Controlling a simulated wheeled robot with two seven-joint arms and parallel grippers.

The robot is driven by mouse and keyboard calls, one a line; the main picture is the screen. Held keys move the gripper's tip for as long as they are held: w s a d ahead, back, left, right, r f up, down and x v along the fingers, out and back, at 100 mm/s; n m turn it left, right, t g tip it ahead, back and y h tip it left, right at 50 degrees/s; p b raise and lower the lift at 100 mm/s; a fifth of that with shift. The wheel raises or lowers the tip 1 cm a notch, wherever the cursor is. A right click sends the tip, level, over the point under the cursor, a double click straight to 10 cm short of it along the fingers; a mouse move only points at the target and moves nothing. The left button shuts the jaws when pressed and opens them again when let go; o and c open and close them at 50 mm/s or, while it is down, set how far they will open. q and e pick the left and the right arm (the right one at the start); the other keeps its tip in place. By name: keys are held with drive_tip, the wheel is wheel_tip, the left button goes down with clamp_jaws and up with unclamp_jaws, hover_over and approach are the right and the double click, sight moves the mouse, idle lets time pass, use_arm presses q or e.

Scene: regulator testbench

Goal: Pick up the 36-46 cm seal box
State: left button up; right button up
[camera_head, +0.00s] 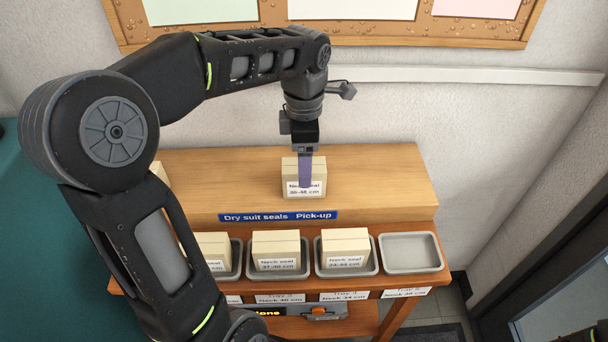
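A cream seal box (290,170) stands on the raised wooden shelf behind the blue pick-up sign. Its white label reads "Neck seal" with a size that looks like 36-46 cm, partly covered by a finger. My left gripper (305,172) points straight down at this box from above. One purple finger lies in front of the box's front face and label. The other finger is hidden, so I cannot tell whether the gripper is open or closed on the box.
On the lower shelf, grey trays hold boxes, including a middle neck seal box (276,250) and a right neck seal box (345,248). The rightmost tray (410,252) is empty. Another box is partly hidden by my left arm. The raised shelf (385,185) is clear on the right.

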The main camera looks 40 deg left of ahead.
use_arm(q)
drive_tip(key=shift+f, duration=1.25)
drive_tip(key=shift+c, duration=0.3)
drive_tip(key=c, duration=1.5)
